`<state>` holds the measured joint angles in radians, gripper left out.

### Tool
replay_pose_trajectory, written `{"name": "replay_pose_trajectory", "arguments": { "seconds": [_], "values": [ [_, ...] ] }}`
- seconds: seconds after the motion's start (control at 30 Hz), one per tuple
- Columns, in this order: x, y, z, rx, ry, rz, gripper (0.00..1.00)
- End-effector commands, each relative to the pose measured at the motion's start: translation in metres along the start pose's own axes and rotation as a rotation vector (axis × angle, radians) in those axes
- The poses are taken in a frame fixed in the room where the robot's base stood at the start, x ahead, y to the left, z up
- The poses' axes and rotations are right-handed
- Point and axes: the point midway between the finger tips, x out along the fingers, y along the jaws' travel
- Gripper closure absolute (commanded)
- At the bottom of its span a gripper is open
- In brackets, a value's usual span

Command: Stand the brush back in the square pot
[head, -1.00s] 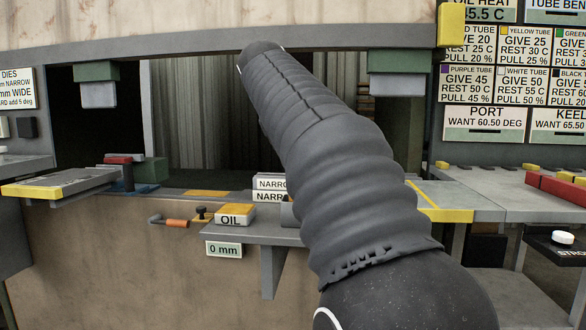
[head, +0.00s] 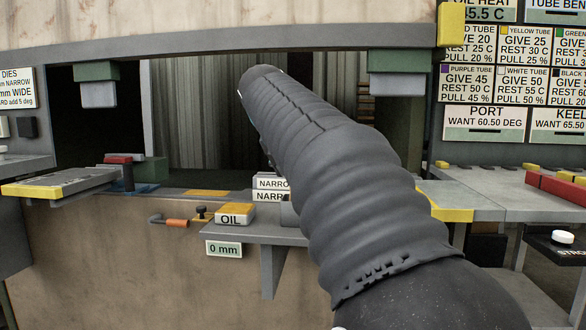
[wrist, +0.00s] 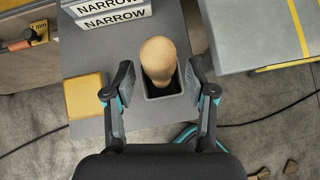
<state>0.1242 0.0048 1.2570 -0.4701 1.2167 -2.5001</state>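In the wrist view, the brush shows as a rounded pale wooden handle (wrist: 158,58), end toward the camera. It appears to stand inside the dark square pot (wrist: 163,96), whose near rim and part of the inside show below it. My gripper (wrist: 158,84) is open, with one finger on each side of the handle and a visible gap on both sides. The bristles are hidden. In the head view my arm covers the gripper and brush; only a dark edge of the pot (head: 288,212) shows beside the arm.
The pot stands on a small grey shelf (head: 240,234). Stacked white NARROW blocks (wrist: 108,12) stand behind left of it, and a yellow-topped OIL block (wrist: 86,95) to the left. A grey table with yellow stripes (wrist: 255,35) lies right, across a gap.

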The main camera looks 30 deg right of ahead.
Motion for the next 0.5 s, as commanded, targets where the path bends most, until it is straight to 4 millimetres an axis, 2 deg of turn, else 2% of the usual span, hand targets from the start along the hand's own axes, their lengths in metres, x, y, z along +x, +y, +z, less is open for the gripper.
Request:
{"name": "replay_pose_trajectory", "arguments": {
  "seconds": [0.27, 0.37, 0.5],
  "values": [
    [-0.005, 0.0, 0.002, 0.0, -0.001, 0.001, 0.44],
    [-0.017, 0.001, 0.002, -0.001, -0.002, 0.003, 0.44],
    [-0.044, 0.001, 0.002, -0.001, -0.002, 0.004, 0.44]
  ]
}}
